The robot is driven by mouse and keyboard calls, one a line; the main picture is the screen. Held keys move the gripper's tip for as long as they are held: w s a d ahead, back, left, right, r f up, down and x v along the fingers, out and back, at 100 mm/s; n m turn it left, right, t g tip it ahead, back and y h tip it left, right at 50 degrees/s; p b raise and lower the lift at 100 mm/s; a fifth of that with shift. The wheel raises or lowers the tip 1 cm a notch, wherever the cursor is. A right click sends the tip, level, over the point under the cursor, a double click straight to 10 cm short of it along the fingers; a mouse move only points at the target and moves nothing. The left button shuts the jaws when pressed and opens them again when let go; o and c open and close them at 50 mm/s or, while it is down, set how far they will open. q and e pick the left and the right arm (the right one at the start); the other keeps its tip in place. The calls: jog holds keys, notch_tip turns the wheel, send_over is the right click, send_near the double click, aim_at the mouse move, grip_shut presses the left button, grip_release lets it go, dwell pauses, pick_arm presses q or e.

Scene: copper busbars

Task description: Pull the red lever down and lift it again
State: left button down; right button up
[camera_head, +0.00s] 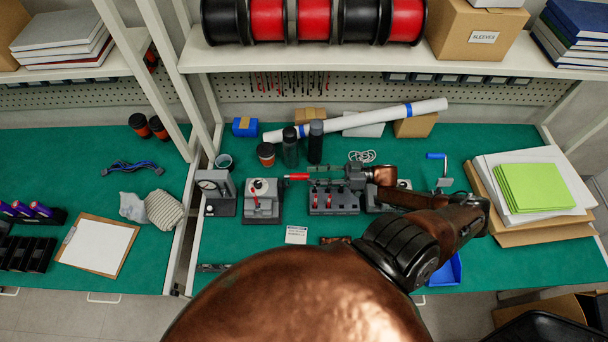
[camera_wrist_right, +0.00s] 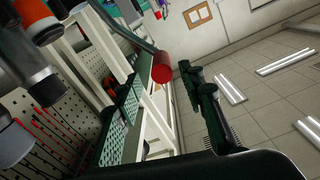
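The red lever grip (camera_head: 297,177) stands out sideways above the green bench, between a grey device with a pale round top (camera_head: 262,199) and my right gripper. In the right wrist view the red grip (camera_wrist_right: 161,69) sits at the end of a grey rod. My right gripper (camera_head: 325,174) points left in the head view, with its tips just right of the grip. In the wrist view its dark fingers (camera_wrist_right: 192,75) are right of the red end, apparently apart from it. Its opening is unclear. My left gripper is out of view.
A dark block with small red levers (camera_head: 334,200) stands below my right gripper. A gauge device (camera_head: 215,192) is at left. Black bottles (camera_head: 290,147) and an orange-black cup (camera_head: 266,154) stand behind. The front of the green bench (camera_head: 255,245) has free room.

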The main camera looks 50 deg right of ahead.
jog(key=v, duration=0.7)
dwell(0.5)
